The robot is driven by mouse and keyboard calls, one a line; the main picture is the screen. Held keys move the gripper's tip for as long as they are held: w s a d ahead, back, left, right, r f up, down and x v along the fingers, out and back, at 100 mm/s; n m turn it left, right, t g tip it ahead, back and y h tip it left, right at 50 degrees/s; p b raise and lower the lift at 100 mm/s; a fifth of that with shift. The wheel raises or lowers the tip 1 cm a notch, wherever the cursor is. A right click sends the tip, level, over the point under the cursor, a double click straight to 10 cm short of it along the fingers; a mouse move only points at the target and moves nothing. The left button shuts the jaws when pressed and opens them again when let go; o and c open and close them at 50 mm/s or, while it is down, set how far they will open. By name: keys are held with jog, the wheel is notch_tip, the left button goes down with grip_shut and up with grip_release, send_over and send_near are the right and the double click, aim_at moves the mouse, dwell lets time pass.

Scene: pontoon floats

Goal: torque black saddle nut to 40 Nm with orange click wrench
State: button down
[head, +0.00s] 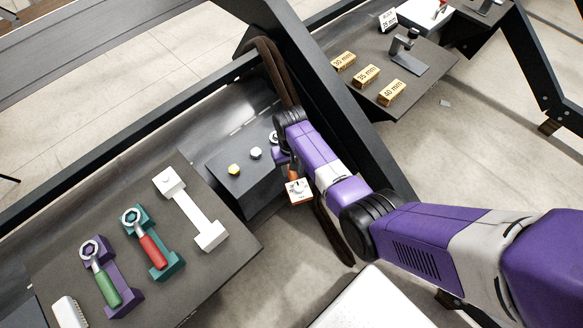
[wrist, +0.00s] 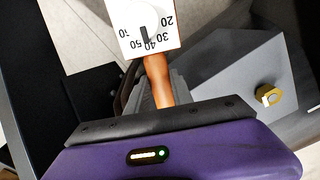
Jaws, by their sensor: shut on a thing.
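My gripper (head: 281,157) is shut on the orange handle of the click wrench (head: 292,172). The handle also shows in the wrist view (wrist: 158,82), rising from between the jaws to a white dial card (wrist: 150,22). The dial's dark pointer lies near the 40 and 50 marks; I cannot tell exactly which. The wrench's ring end (head: 274,137) appears over the far end of the grey saddle block (head: 225,160), partly behind my wrist. I cannot make out the black nut or whether the ring sits on it. A yellow nut (head: 233,170) and a silver nut (head: 256,153) are uncovered.
A dark bench (head: 150,305) holds a green-handled wrench (head: 102,285) in a purple cradle, a red-handled wrench (head: 152,250) in a teal cradle, and an empty white cradle (head: 190,205). Brass blocks (head: 366,75) lie on a far shelf. A dark beam (head: 335,110) stands close behind my arm.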

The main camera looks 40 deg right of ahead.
jog(key=shift+w+a+r, duration=0.1)
jog(key=shift+w+a, duration=0.15)
jog(key=shift+w+a+m, duration=0.15)
jog(key=shift+a+m, duration=0.15)
jog(key=shift+m, duration=0.1)
jog(key=shift+w+a+m, duration=0.2)
jog(key=shift+a+m, duration=0.1)
dwell(0.5)
jog(key=shift+w+a, duration=0.15)
jog(key=shift+a, duration=0.15)
jog(key=shift+w+a+m, duration=0.2)
jog(key=shift+a+m, duration=0.1)
jog(key=shift+m, duration=0.2)
jog(key=shift+w+a, duration=0.1)
jog(key=shift+a, duration=0.05)
dwell(0.4)
jog(key=shift+s+d+n, duration=0.4)
jog(key=shift+s+d, duration=0.05)
jog(key=shift+d, duration=0.2)
